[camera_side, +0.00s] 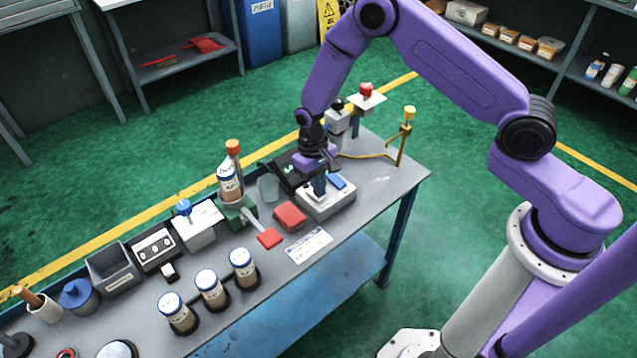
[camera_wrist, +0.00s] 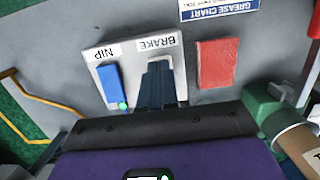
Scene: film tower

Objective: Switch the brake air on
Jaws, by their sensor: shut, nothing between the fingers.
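A pale switch box (camera_side: 326,208) stands on the bench below my gripper (camera_side: 319,190). In the wrist view the box (camera_wrist: 137,47) is upside down, with one label reading NIP and one reading BRAKE (camera_wrist: 156,43). A blue rocker switch (camera_wrist: 109,84) sits under the NIP label, with a small green light at its end. My gripper is shut and empty, pointing down over the BRAKE side. Its dark fingers (camera_wrist: 159,72) cover the BRAKE switch, so its position is hidden. I cannot tell whether the fingertips touch it.
A red pad (camera_side: 290,215) lies beside the box, with a grease chart card (camera_side: 309,244) in front. A yellow-topped post (camera_side: 405,135) and a red button box (camera_side: 366,97) stand behind. A bottle holder (camera_side: 236,208) stands left.

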